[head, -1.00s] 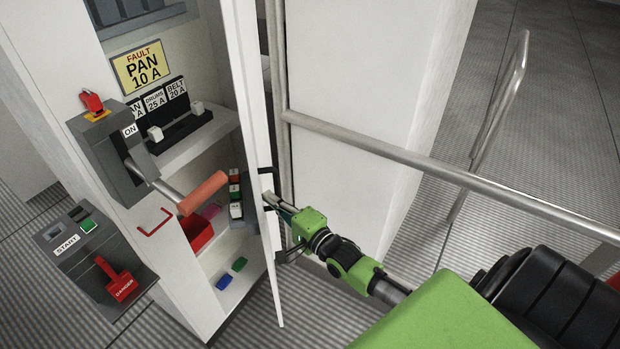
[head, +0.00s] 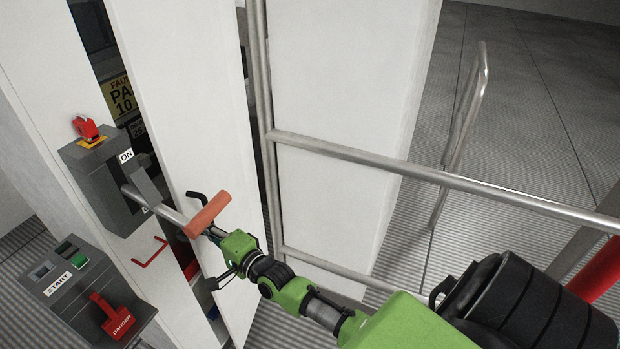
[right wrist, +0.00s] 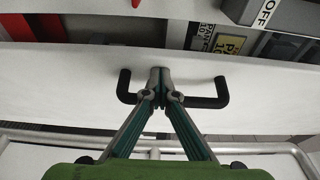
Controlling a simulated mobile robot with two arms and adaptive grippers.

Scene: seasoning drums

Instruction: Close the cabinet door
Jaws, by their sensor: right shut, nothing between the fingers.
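The white cabinet door (head: 178,110) stands partly open in the head view, with a narrow gap to the cabinet (head: 40,75) on its left. The door's black handle (right wrist: 220,98) shows on both sides of my right gripper (right wrist: 161,82) in the right wrist view. This gripper is shut and empty, its tips at the door's outer face by the handle; I cannot tell whether they touch. In the head view the right gripper (head: 218,236) is partly hidden behind the lever's orange grip. My left gripper is not in view.
A switch box with a lever and orange grip (head: 207,214) sticks out in front of the door. A red bracket (head: 150,252) and a START panel (head: 75,285) are at lower left. Metal railing (head: 400,170) stands to the right.

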